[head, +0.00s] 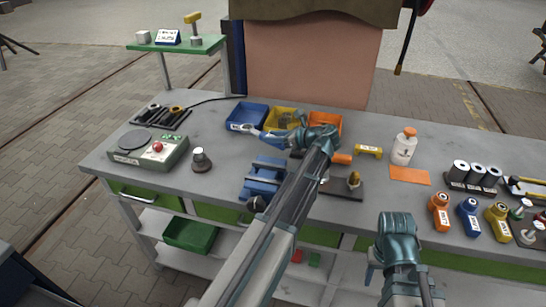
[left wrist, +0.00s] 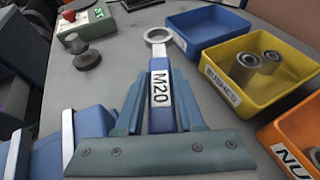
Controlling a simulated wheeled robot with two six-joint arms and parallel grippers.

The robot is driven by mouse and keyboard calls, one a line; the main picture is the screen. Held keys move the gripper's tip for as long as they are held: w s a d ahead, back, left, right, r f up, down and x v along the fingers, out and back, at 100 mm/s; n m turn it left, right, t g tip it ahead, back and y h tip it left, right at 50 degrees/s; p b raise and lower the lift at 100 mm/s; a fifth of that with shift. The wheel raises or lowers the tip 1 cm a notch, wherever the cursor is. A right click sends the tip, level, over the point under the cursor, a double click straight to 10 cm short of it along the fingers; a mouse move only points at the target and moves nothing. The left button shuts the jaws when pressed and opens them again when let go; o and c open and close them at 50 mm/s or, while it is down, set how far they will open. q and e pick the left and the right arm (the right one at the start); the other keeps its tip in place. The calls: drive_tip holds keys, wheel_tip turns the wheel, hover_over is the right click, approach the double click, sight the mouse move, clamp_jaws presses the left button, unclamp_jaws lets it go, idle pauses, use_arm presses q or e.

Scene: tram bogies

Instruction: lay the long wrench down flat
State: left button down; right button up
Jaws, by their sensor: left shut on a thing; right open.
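The long wrench (left wrist: 160,95) has a blue handle labelled M20 and a grey ring end. My left gripper (left wrist: 156,118) is shut on its handle, with one finger on each side. In the head view the wrench (head: 265,133) points left from my left gripper (head: 298,137), in front of the blue bin. It looks about level over the grey bench (head: 222,135); I cannot tell whether it touches the top. My gripper hides its other end. My right gripper (head: 397,240) is open and empty at the bench's front edge.
Blue (head: 240,124), yellow (head: 280,128) and orange bins stand behind the wrench. A blue vise (head: 265,178) is in front of it. A control box (head: 150,155) and a dark knob-like part (head: 201,160) stand left. Bench around that part is bare.

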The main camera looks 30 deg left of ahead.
use_arm(q)
drive_tip(key=shift+f+b, duration=2.5)
drive_tip(key=shift+f, duration=0.6)
drive_tip(key=shift+f, duration=0.1)
drive_tip(key=shift+f, duration=0.15)
drive_tip(key=c, duration=0.5)
unclamp_jaws()
